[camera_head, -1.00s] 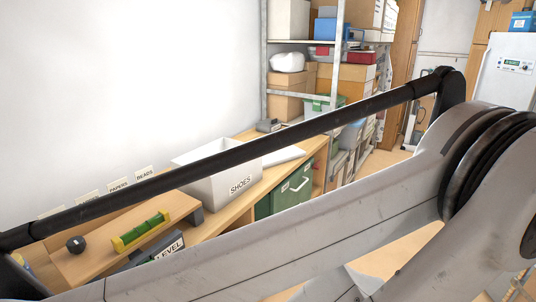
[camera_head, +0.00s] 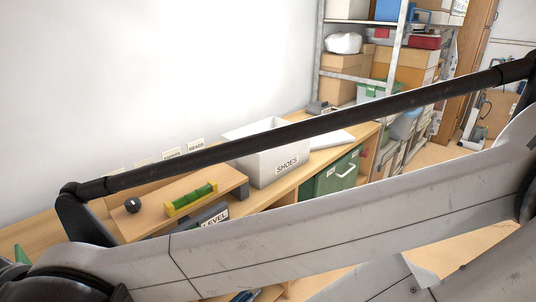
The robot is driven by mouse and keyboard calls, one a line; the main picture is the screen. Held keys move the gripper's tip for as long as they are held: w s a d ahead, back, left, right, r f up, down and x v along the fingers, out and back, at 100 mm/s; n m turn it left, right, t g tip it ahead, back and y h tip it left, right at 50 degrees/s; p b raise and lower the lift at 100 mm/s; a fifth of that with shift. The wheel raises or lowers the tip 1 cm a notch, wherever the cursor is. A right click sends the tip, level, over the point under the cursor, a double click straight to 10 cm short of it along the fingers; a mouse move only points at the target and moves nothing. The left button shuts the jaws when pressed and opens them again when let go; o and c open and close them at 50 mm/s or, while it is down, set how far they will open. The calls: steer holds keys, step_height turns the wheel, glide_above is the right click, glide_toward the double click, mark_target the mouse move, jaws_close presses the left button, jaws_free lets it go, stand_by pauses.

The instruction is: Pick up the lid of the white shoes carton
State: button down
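The white carton labelled SHOES (camera_head: 267,166) stands upright on the wooden bench, and its top is open. A flat white panel, which looks like its lid (camera_head: 332,139), lies on the bench just behind and to the right of the carton. My arm's black bar crosses in front and hides part of the carton's upper edge and part of the panel. My gripper is not in view; only links of my arm show across the foreground.
On the wooden bench (camera_head: 312,151), a small shelf (camera_head: 160,200) holds a green-yellow object (camera_head: 191,199) and a black ball (camera_head: 133,205). A box marked LEVEL (camera_head: 214,218) sits below. A green box (camera_head: 336,174) stands under the bench. Loaded metal shelving (camera_head: 397,45) stands behind.

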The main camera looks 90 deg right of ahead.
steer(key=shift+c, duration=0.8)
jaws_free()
